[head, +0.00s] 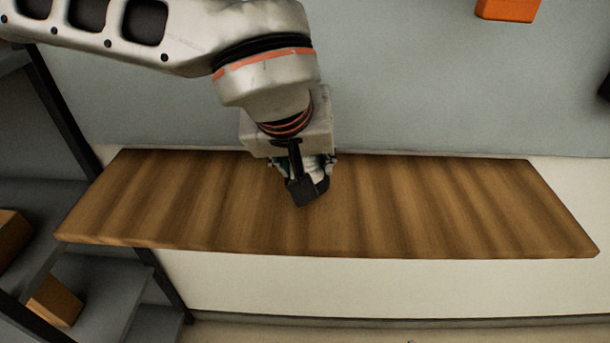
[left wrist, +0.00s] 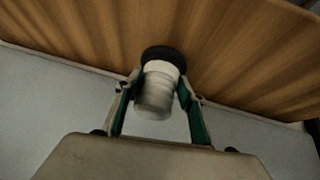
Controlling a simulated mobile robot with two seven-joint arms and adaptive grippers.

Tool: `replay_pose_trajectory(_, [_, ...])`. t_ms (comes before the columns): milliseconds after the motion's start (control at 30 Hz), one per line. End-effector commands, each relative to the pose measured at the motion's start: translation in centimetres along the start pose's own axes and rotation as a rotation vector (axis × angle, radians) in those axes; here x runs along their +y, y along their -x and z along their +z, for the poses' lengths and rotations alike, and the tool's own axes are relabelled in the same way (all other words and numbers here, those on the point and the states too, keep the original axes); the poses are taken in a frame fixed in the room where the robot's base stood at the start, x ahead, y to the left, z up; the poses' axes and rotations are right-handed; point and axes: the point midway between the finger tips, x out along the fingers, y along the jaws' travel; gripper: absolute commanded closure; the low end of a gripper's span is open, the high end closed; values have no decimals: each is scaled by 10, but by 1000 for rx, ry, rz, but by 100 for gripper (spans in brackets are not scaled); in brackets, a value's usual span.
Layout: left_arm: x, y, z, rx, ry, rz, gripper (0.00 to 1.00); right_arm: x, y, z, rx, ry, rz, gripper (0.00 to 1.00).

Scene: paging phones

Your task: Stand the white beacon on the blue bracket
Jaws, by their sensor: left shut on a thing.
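My left gripper (head: 303,175) points down over the wooden shelf board (head: 420,200). In the left wrist view its two green-sided fingers (left wrist: 159,92) are shut on the white beacon (left wrist: 155,90), a ribbed white cylinder with a dark round end (left wrist: 164,55) away from the palm. In the head view the beacon is mostly hidden by the gripper, and I cannot tell whether it touches the board. No blue bracket shows in either view. My right gripper is not in view.
The board is bare to the left and right of the gripper. A grey wall (head: 420,80) stands behind it. An orange object (head: 508,9) is at the top right. Dark shelving with brown boxes (head: 55,300) stands at the left.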

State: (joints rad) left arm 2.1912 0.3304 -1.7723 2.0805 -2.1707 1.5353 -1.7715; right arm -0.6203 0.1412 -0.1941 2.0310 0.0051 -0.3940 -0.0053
Motion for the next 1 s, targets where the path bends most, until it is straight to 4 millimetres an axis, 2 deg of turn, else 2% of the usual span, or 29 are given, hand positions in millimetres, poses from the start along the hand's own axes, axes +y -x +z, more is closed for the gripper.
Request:
replay_pose_trajectory(33, [-1, -9, 6, -5, -2, -1, 96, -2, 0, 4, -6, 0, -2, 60])
replay_pose_trajectory(167, [-3, -22, 14, -4, -1, 0, 96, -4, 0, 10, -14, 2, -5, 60])
replay_pose_trajectory(533, [-4, -25, 15, 0, 0, 1, 96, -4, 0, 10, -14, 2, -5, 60])
replay_pose_trajectory(567, [-4, -26, 16, -2, 0, -1, 58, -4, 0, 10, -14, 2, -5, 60])
replay_pose_trajectory(600, [-4, -26, 16, -2, 0, -1, 48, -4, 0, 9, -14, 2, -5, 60])
replay_pose_trajectory(633, [-4, -26, 16, -2, 0, -1, 44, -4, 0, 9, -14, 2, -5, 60])
replay_pose_trajectory(1000, [-4, -23, 14, -1, 0, -1, 44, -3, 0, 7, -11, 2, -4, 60])
